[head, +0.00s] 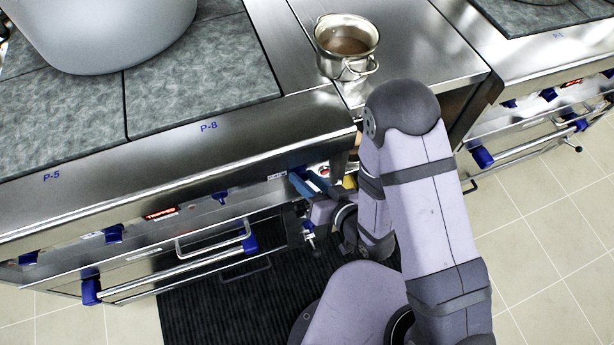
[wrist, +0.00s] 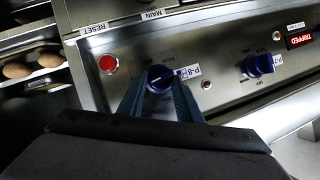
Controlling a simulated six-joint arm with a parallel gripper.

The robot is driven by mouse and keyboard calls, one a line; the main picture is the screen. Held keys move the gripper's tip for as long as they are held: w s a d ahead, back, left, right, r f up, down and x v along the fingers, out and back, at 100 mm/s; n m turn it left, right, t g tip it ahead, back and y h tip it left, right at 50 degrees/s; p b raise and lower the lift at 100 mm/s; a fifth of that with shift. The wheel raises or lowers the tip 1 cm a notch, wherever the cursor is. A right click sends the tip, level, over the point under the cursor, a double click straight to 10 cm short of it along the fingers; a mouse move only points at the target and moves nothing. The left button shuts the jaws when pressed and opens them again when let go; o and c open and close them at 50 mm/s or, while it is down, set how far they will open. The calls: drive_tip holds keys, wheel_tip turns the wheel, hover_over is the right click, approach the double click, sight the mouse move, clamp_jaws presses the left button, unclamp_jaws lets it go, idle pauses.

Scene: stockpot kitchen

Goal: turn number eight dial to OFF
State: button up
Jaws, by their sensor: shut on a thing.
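The number eight dial (wrist: 159,78) is a blue round knob with a white pointer line, beside a label reading P-8 in the wrist view. My gripper (wrist: 160,90) has its two blue fingers on either side of this dial, shut on it. The dial's pointer lies roughly level in the picture; the print around the dial is too small to read. In the head view my gripper (head: 308,182) is at the stove's front panel below the P-8 plate, and the dial is hidden there.
A second blue dial (wrist: 257,65) and a lit TRIPPED display (wrist: 299,40) are to the right. A red RESET button (wrist: 108,64) is to the left. A steel pot (head: 346,46) stands on the counter. A long handle rail (head: 170,275) runs below the panel.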

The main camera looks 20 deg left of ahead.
idle(0.4)
drive_tip(key=o, duration=1)
drive_tip(key=shift+o, duration=0.2)
